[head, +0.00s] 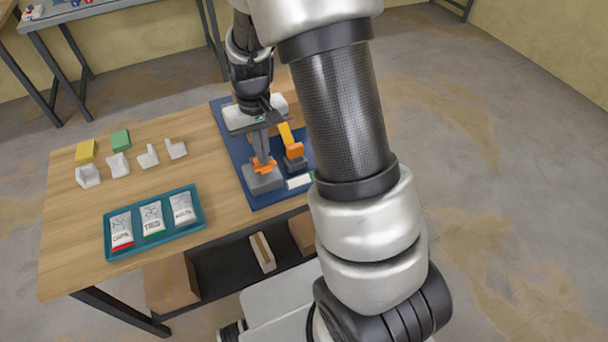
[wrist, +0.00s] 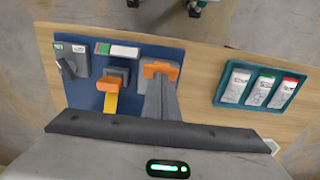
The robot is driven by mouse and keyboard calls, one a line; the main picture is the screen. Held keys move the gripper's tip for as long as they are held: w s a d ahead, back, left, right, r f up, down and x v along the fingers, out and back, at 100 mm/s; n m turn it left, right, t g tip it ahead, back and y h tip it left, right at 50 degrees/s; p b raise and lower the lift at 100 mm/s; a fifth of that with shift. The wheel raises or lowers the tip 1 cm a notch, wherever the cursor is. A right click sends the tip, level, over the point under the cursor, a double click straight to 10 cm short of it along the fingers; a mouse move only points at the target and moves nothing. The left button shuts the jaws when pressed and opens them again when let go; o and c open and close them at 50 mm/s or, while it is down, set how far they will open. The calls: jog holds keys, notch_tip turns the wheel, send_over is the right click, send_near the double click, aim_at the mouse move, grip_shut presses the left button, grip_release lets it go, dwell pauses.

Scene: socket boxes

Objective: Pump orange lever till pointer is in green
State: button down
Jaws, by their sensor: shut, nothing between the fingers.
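An orange lever piece (head: 264,166) sits on a grey block (head: 263,182) on the blue board; it also shows in the wrist view (wrist: 160,70). My gripper (head: 262,153) is shut and empty, with its grey fingers pointing down at this orange piece. In the wrist view the fingers (wrist: 160,88) overlap its near side; I cannot tell whether they touch it. A second grey unit beside it has an orange part (wrist: 107,86) with a yellow bar (wrist: 110,104). A white strip with a green end (wrist: 117,50) lies on the board; I cannot make out a pointer.
A grey device (wrist: 72,62) stands at the board's corner in the wrist view. A teal tray (head: 108,249) with three labelled packets lies on the wooden table (head: 85,210). Yellow (head: 86,151) and green (head: 121,140) blocks and several white pieces stand behind the tray.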

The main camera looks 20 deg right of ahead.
jog(key=shift+f, duration=0.25)
jog(key=shift+f+b, duration=1.85)
jog(key=shift+f, duration=0.4)
jog(key=shift+r+p, duration=1.8)
jog(key=shift+r, duration=0.6)
jog(key=shift+r+p, duration=1.75)
jog(key=shift+r, duration=0.8)
